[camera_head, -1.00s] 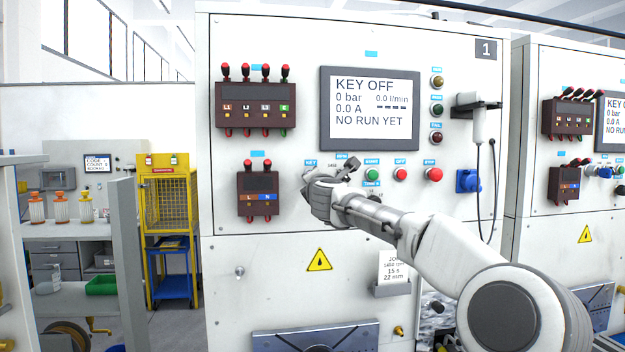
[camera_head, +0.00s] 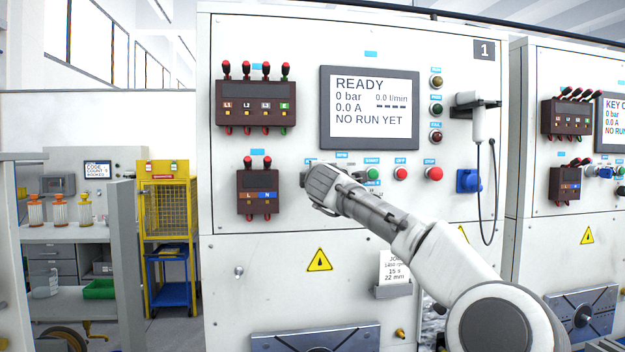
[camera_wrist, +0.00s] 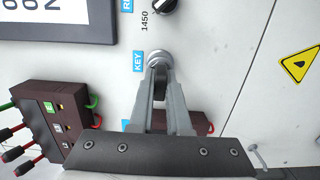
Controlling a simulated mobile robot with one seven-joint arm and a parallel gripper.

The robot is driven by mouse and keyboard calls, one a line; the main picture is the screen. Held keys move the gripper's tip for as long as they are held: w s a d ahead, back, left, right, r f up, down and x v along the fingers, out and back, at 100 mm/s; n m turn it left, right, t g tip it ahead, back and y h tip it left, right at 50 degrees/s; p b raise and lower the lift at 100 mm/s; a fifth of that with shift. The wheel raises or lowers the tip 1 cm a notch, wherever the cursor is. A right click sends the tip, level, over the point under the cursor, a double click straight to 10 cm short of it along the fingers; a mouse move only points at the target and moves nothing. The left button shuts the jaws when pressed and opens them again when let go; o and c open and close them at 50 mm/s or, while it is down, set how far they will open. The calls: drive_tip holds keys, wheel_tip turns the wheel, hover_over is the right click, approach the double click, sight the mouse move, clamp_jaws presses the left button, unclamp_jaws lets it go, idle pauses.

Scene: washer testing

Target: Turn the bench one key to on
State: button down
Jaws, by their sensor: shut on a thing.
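Bench one is the white panel (camera_head: 300,240) marked 1. Its screen (camera_head: 370,107) reads READY, 0 bar, 0.0 A, NO RUN YET. In the wrist view the key switch (camera_wrist: 158,56) is a round metal part beside the blue KEY label (camera_wrist: 138,61). My gripper (camera_wrist: 160,80) is shut on the key there, its fingers covering most of it. In the head view my gripper (camera_head: 318,186) is against the panel below the screen and hides the key.
A black knob (camera_wrist: 163,5) marked 1450 lies close to the key. Green start (camera_head: 372,174), red off (camera_head: 401,174) and red stop (camera_head: 433,174) buttons are to the right. A terminal block (camera_head: 257,192) with plugged leads is to the left.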

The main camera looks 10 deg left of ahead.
drive_tip(key=c, duration=0.8)
unclamp_jaws()
drive_tip(key=shift+s+b, duration=0.3)
drive_tip(key=shift+b, duration=0.05)
drive_tip(key=b+v, duration=0.5)
drive_tip(key=v, duration=1.1)
drive_tip(key=shift+s+b, duration=0.3)
drive_tip(key=shift+s, duration=0.1)
